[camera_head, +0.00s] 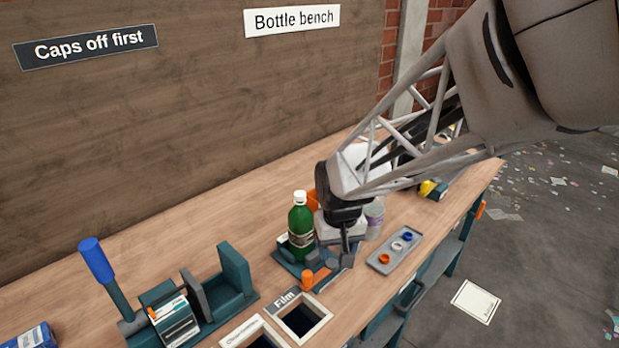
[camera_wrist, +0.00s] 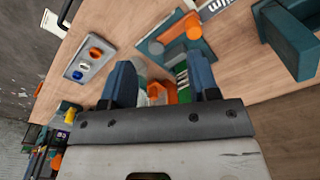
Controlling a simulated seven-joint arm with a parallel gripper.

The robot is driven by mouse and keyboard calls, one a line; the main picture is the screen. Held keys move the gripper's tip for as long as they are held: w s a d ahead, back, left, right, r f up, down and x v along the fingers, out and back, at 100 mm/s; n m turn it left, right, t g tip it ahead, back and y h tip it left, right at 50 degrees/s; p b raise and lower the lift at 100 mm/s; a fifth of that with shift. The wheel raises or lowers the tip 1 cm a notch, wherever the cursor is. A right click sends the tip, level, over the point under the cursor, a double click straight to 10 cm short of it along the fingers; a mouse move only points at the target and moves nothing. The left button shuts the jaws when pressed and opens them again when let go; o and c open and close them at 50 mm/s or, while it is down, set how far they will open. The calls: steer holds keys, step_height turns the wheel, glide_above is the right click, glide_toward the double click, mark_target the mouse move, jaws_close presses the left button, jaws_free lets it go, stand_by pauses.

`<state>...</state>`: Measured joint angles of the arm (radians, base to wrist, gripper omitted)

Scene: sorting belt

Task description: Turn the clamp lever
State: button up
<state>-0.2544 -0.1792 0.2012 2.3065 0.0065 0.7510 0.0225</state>
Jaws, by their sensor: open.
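The clamp (camera_head: 285,262) is a dark teal fixture on the bench, with a green bottle (camera_head: 301,228) with a white cap standing upright in it. Its lever appears to be the short arm with an orange knob (camera_head: 307,280) at the front; the orange knob also shows in the wrist view (camera_wrist: 192,25). My gripper (camera_head: 346,250) is open just right of the bottle and behind the knob, apart from the knob. In the wrist view, its blue-grey fingers (camera_wrist: 160,78) are spread, with part of the green bottle (camera_wrist: 181,70) near the right finger. Contact there cannot be told.
A grey tray (camera_head: 381,266) with several caps lies to the right. A pale jar (camera_head: 374,217) stands behind my gripper. Bins marked Film (camera_head: 312,327) are at the front. A teal fixture with a blue-handled lever (camera_head: 97,262) stands at the left. Bench between back wall and clamp is mostly clear.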

steer(key=n, duration=0.1)
glide_above(307, 273)
steer(key=shift+g, duration=0.4)
step_height(307, 273, down, 8)
steer(key=shift+r, duration=0.25)
steer(key=shift+f, duration=0.1)
steer(key=shift+f, duration=3.8)
jaws_close()
